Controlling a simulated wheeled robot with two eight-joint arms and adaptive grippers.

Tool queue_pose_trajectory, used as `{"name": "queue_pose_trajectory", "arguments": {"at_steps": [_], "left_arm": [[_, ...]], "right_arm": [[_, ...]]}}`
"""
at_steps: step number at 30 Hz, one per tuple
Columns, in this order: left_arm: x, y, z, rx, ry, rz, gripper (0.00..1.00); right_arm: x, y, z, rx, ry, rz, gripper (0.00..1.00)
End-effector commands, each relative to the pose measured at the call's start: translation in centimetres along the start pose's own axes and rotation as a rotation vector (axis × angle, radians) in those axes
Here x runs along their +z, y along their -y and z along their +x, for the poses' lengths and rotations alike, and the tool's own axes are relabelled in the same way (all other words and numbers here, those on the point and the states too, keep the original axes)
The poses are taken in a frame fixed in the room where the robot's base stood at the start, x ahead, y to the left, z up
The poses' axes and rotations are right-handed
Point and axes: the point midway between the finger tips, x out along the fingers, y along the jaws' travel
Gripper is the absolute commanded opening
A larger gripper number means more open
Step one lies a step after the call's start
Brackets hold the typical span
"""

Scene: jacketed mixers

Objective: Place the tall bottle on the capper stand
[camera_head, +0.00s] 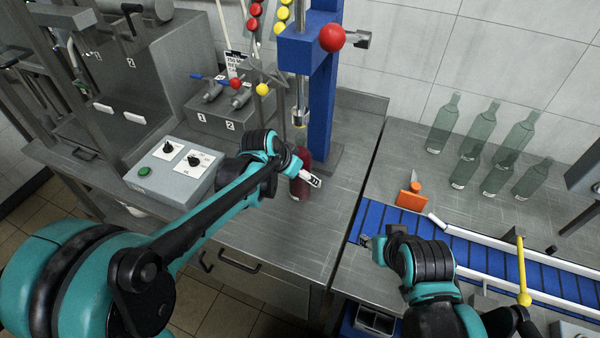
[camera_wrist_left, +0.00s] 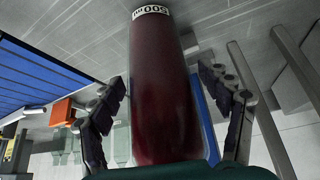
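The tall bottle (camera_head: 304,160) is dark red and upright, just in front of the blue column of the capper (camera_head: 320,95). The capper's metal head (camera_head: 300,113) appears above it. I cannot tell whether its base rests on a stand or on the steel. My left gripper (camera_head: 305,174) is around the bottle. In the left wrist view the bottle (camera_wrist_left: 163,90) fills the middle, its 500 label at the top of the picture, between two spread fingers with gaps beside it. My right gripper (camera_head: 370,243) hovers by the conveyor's near end; its fingers are too small to read.
A blue conveyor (camera_head: 462,248) with white rails runs to the right. Several clear green bottles (camera_head: 443,125) stand behind it, near an orange block (camera_head: 411,197). A grey control box (camera_head: 170,172) with a green button is left of my left arm.

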Motion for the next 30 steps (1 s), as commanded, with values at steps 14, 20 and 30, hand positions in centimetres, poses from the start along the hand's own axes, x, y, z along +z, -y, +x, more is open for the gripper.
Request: {"name": "queue_pose_trajectory", "arguments": {"at_steps": [14, 20, 30], "left_arm": [[-0.3, 0.0, -3.1, -0.001, 0.000, 0.000, 0.78], [-0.3, 0.0, -7.8, -0.001, 0.000, -0.001, 0.78], [-0.1, 0.0, -12.1, 0.000, 0.000, 0.000, 0.78]], "right_arm": [[-0.9, 0.0, -1.2, 0.000, 0.000, 0.000, 0.40], [-1.9, 0.0, -2.7, 0.000, 0.000, 0.000, 0.40], [-2.8, 0.0, -3.9, 0.000, 0.000, 0.000, 0.40]]}}
